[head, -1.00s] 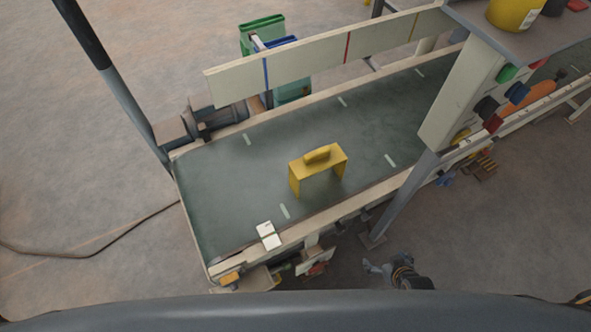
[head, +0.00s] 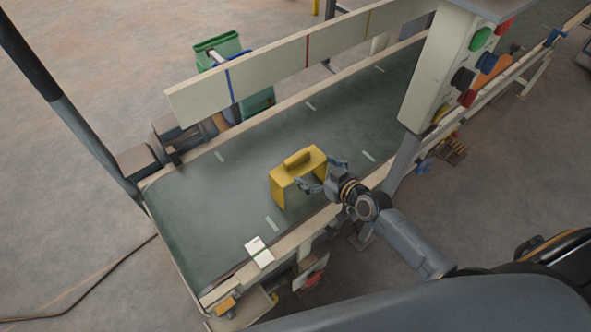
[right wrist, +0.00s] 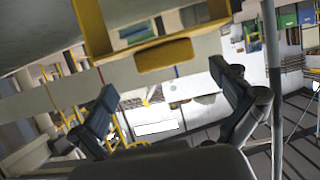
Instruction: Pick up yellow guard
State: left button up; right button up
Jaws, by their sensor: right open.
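The yellow guard (head: 297,171) stands on the green conveyor belt (head: 200,200), a bridge-like piece with a raised handle block on top. My right gripper (head: 322,174) is open at the guard's right side, in front of its near face in the head view. In the right wrist view the guard (right wrist: 160,54) shows at the top, with its handle between and beyond the open fingers of my right gripper (right wrist: 165,100). The fingers look empty; whether they touch the guard I cannot tell. My left gripper is not in view.
A pale side board (head: 280,65) runs along the belt's far side. A control post with coloured buttons (head: 440,75) stands to the right of the guard. White cards (head: 259,252) lie at the near edge. The belt left of the guard is clear.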

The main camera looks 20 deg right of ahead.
aim_at(299, 162)
jog(key=x, duration=0.6)
jog(key=shift+a, duration=0.25)
jog(key=shift+s, duration=0.1)
jog(key=c, duration=1.6)
